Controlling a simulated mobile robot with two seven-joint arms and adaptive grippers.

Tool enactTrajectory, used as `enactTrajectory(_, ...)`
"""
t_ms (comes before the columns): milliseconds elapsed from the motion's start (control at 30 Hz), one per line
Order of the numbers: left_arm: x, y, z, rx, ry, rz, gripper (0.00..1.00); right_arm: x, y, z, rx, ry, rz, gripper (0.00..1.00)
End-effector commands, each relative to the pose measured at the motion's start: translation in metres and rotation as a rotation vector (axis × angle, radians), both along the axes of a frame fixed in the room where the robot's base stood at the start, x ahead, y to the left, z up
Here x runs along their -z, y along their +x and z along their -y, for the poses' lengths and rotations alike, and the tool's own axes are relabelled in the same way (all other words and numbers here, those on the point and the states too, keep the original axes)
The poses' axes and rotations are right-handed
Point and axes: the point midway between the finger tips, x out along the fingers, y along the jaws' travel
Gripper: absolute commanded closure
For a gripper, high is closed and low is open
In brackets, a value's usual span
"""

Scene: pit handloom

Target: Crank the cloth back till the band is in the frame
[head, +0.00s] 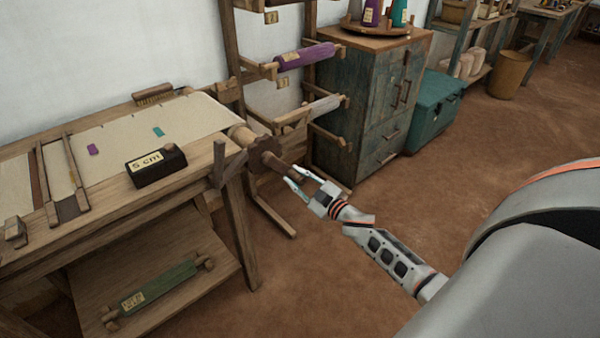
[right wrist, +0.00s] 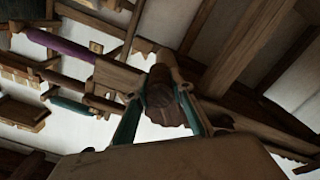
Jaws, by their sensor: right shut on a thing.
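The cream cloth (head: 185,118) lies flat along the loom top and runs to a wooden roller (head: 240,135) at its right end. A small purple mark (head: 93,149) and a teal mark (head: 159,132) show on the cloth. A wooden frame of slim bars (head: 70,160) lies across the cloth at left. I cannot tell which mark is the band. The crank handle (head: 275,162) sticks out from the roller's end. My right gripper (head: 294,182) is shut on it; in the right wrist view the fingers (right wrist: 160,115) flank the brown wooden handle (right wrist: 160,88). My left gripper is out of view.
A black block marked "5 cm" (head: 155,166) sits on the loom's near edge, and a brush (head: 153,93) at the back. A rack with a purple roll (head: 305,56) and a cabinet (head: 370,100) stand behind the crank. The floor (head: 300,270) in front is clear.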

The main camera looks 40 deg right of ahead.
Motion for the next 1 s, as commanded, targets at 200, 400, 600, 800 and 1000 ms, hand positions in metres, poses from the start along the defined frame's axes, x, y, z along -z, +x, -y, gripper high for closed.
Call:
enactTrajectory(200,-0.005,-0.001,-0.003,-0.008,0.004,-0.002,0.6,0.006,0.0,-0.017,0.0,0.206,-0.013,1.0)
enactTrajectory(400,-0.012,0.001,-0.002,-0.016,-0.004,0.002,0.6,0.013,-0.002,-0.034,0.0,0.394,-0.027,1.0)
enactTrajectory(600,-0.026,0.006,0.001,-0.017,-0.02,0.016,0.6,0.017,-0.003,-0.052,-0.001,0.584,-0.043,1.0)
enactTrajectory(800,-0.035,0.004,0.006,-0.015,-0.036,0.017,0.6,0.017,-0.004,-0.07,-0.001,0.768,-0.057,1.0)
enactTrajectory(1000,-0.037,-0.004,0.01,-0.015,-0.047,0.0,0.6,0.016,-0.006,-0.085,-0.001,0.925,-0.07,1.0)
